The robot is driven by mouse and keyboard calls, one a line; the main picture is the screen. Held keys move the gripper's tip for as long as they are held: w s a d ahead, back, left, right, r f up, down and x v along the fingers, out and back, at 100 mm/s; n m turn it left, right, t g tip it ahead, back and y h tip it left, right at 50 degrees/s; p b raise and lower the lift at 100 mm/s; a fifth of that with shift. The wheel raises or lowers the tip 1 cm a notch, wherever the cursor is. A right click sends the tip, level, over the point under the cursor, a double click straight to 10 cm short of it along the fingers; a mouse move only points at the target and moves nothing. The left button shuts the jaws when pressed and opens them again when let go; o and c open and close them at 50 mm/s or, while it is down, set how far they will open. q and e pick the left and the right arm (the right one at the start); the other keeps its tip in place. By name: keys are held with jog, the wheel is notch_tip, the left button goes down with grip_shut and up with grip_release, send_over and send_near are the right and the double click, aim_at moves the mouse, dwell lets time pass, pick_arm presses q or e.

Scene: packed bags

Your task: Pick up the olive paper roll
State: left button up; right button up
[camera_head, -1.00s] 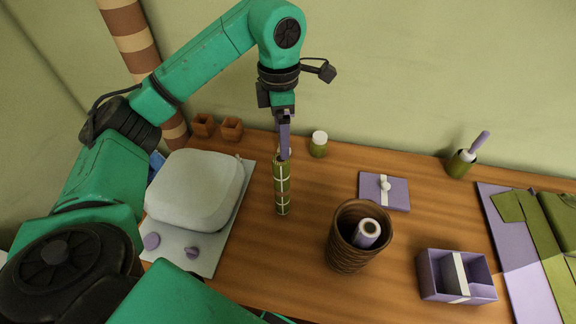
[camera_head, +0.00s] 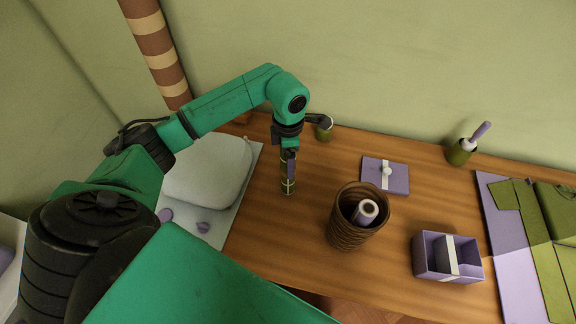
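The olive paper roll (camera_head: 288,188) is a slim green patterned cylinder standing upright on the wooden table, left of the wicker basket. My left gripper (camera_head: 289,171) points straight down on the roll, its purple fingers overlapping the upper part. The fingers show nearly edge-on, so I cannot tell whether they are closed on it. The fingers and wrist hide the roll's top. My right gripper is not in view.
The wicker basket (camera_head: 345,231) holds a pale roll (camera_head: 365,211). A white bundle (camera_head: 208,172) lies left. Bare table separates the roll and basket.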

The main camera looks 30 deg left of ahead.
pick_arm(q)
grip_shut()
jog(key=shift+r, duration=0.15)
notch_tip(320, 180, up, 9)
jog(key=b, duration=0.3)
jog(key=shift+w, duration=0.15)
notch_tip(320, 180, up, 11)
jog(key=p, duration=0.2)
jog(key=shift+p, duration=0.3)
